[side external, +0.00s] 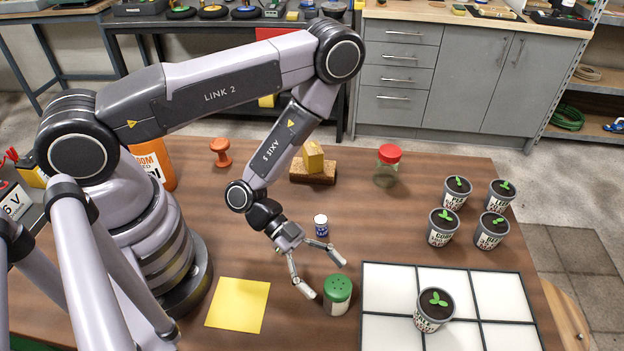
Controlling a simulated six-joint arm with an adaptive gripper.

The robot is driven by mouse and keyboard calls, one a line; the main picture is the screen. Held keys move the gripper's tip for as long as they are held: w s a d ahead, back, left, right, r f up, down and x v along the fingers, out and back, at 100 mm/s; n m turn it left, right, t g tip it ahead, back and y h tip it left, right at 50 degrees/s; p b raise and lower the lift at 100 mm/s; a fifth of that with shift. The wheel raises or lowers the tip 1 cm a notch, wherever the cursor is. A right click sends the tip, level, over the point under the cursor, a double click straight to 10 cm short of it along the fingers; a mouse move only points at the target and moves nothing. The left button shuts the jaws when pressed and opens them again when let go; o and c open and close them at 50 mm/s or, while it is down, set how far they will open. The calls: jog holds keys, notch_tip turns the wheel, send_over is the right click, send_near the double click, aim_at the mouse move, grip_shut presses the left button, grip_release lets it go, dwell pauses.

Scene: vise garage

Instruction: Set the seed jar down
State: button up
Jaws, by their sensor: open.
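A jar with a green lid dotted with dark holes (337,295) stands upright on the wooden table, just left of the white grid tray (450,282). I take it for the seed jar, but no label on it can be read. My gripper (325,277) is open and empty. Its two fingers are spread, with the tips just behind and to the left of the green lid. Whether a finger touches the jar cannot be told. A clear jar with a red lid (388,165) stands apart, farther back on the table.
A small blue and white can (321,225) stands close behind my gripper. A yellow sheet (238,305) lies at left. One seedling pot (433,310) is on the tray; several others (442,227) stand at the right. A sponge-topped block (313,165) is farther back.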

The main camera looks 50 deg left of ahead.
jog(key=v, duration=0.4)
jog(key=w+a+r+t+y, duration=0.2)
jog(key=w+a+r+y, duration=0.5)
jog(key=w, duration=0.4)
jog(key=w+a+r+n+t+y, duration=0.2)
jog(key=a+r+n+y, duration=0.3)
jog(key=a+r, duration=0.45)
jog(key=s+a+r+n+y, duration=0.25)
jog(key=s+r+n, duration=0.4)
jog(key=r, duration=0.55)
jog(key=s+r+n+g+h, duration=0.1)
jog(key=s+r+n, duration=0.3)
jog(key=s, duration=0.9)
notch_tip(320, 180, up, 2)
jog(key=shift+s+d+r, duration=0.1)
jog(key=shift+s+d, duration=0.1)
jog(key=shift+d, duration=0.2)
